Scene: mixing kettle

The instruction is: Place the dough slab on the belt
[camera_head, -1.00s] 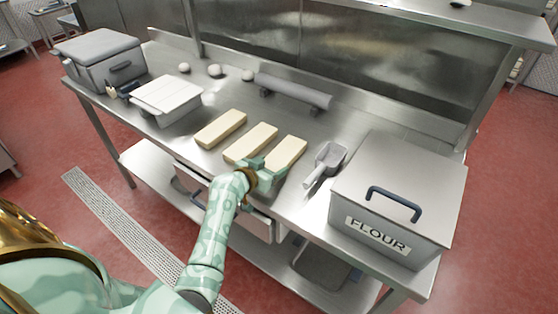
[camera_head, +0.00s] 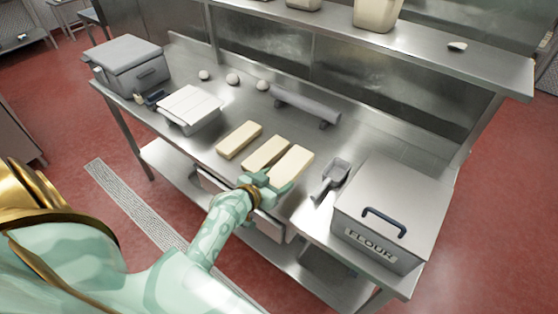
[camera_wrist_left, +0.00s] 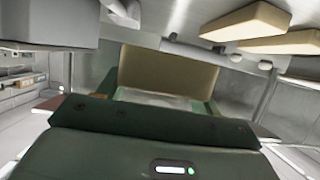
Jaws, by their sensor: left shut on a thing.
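Three pale dough slabs lie in a row at the front of the steel table: a left slab (camera_head: 239,140), a middle slab (camera_head: 265,154) and a right slab (camera_head: 293,164). My left gripper (camera_head: 267,182) is shut on the near end of the right slab. That slab looks slightly raised, but I cannot see the gap under it. In the left wrist view the held slab (camera_wrist_left: 168,70) sits between the fingers, with the two other slabs at the upper right. I see no belt in these frames. My right gripper is out of view.
A flour bin (camera_head: 390,215) and a scoop (camera_head: 331,180) stand to the right. A rolling pin (camera_head: 305,103) and dough balls (camera_head: 232,79) lie behind. A white lidded tray (camera_head: 189,107) and a grey box (camera_head: 125,65) stand left. A shelf (camera_head: 440,50) hangs above the back.

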